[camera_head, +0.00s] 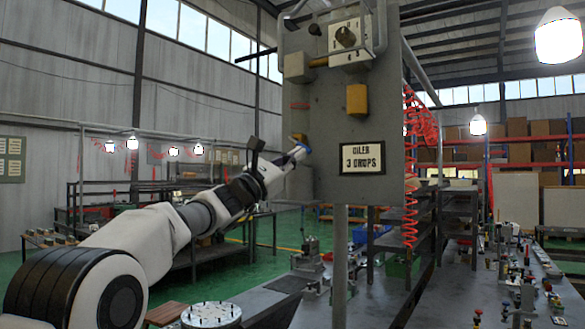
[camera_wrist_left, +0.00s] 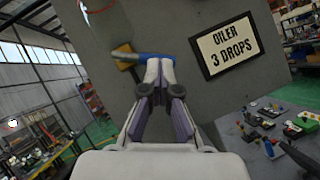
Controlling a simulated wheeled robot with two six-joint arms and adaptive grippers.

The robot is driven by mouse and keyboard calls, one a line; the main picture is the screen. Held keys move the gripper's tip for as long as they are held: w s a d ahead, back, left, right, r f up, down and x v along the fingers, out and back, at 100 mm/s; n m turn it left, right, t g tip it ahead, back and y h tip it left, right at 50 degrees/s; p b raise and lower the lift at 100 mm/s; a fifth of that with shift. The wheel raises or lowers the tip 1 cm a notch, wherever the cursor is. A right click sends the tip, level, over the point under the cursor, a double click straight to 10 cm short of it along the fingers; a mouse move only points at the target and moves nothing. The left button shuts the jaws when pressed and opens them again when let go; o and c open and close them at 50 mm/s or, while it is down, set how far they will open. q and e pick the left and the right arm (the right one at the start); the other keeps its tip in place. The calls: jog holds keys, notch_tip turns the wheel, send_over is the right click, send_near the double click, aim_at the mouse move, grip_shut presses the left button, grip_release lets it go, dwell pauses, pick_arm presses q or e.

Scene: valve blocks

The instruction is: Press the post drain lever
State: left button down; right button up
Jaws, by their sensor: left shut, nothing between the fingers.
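The post panel (camera_head: 325,110) is a grey upright plate on a post. The drain lever is a blue handle (camera_wrist_left: 155,57) with a brass-coloured body (camera_wrist_left: 124,56) at the panel's lower left edge; in the head view the brass part (camera_head: 299,137) shows just above my gripper. My left gripper (camera_head: 298,152) is shut and empty. In the left wrist view its closed fingertips (camera_wrist_left: 160,63) are right at the blue handle, overlapping its lower edge; I cannot tell for sure whether they touch. My right gripper is in neither view.
A sign reading "OILER 3 DROPS" (camera_head: 362,158) is on the panel right of my gripper. A red coiled hose (camera_head: 411,190) hangs at the right. Workbenches with small fittings stand behind.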

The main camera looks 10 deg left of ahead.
pick_arm(q)
jog(key=shift+s+d+r+b, duration=0.2)
jog(key=shift+d+b, duration=0.1)
jog(key=shift+b, duration=0.15)
jog(key=shift+d+r+n+t+y+b, duration=0.15)
jog(key=shift+n+t+y+b, duration=0.15)
jog(key=shift+n, duration=0.3)
jog(key=shift+d+r+n+t+y+b, duration=0.2)
jog(key=shift+n+t+y, duration=0.1)
jog(key=shift+n, duration=0.3)
jog(key=shift+s+d+r+b, duration=0.15)
jog(key=shift+r+b, duration=0.1)
jog(key=shift+b, duration=0.15)
dwell(0.8)
jog(key=shift+f+b, duration=0.4)
jog(key=shift+f, duration=0.05)
jog(key=f+b, duration=0.3)
jog(key=s+a+f+b, duration=0.1)
jog(key=b, duration=0.1)
jog(key=shift+f, duration=0.4)
jog(key=s+d+b+v, duration=0.1)
jog(key=b+v, duration=0.5)
jog(key=v, duration=0.2)
jog(key=shift+s+r, duration=0.2)
